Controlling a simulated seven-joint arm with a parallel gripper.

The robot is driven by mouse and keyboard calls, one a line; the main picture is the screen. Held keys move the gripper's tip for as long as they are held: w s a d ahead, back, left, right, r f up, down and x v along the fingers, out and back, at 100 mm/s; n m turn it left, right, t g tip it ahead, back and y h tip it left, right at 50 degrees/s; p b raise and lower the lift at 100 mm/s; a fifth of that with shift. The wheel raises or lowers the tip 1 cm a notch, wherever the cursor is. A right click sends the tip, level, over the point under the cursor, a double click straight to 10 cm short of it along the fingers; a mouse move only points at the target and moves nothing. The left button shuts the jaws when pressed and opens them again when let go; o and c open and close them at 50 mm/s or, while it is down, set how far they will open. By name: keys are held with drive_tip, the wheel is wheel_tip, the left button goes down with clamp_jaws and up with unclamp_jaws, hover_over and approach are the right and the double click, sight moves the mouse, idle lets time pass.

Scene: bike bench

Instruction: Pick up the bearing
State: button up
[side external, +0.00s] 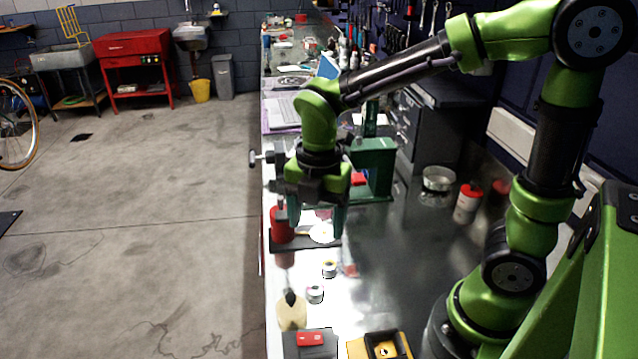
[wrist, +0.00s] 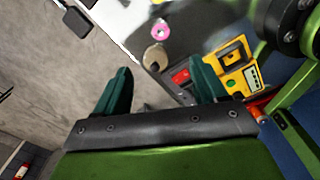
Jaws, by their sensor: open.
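I cannot tell for sure which thing is the bearing. Two small round pieces lie on the steel bench in the side view: one with a yellow rim (side external: 330,269) and one paler (side external: 315,294). A small ring with a pink face (wrist: 162,30) shows at the top of the wrist view; it may be one of these. My gripper (side external: 315,217) points down above the bench, beyond the two pieces in the side view. Its green fingers are apart with nothing seen held; they also show in the wrist view (wrist: 164,82).
A tan round-bodied item with a dark tip (side external: 291,312) lies nearer the camera. A grey box with a red item (side external: 311,339) and a yellow box (side external: 404,345) stand at the front. A red can (side external: 281,224) and a green vise (side external: 374,170) are near my gripper.

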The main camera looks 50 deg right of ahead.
drive_tip(key=n, duration=0.5)
hover_over(315, 282)
drive_tip(key=s, duration=0.1)
drive_tip(key=f, duration=1.1)
drive_tip(key=shift+a, duration=0.2)
drive_tip(key=shift+a+f, duration=0.15)
drive_tip(key=shift+f, duration=1.25)
drive_tip(key=shift+a+f, duration=0.15)
drive_tip(key=shift+f, duration=1.2)
drive_tip(key=c, duration=1.2)
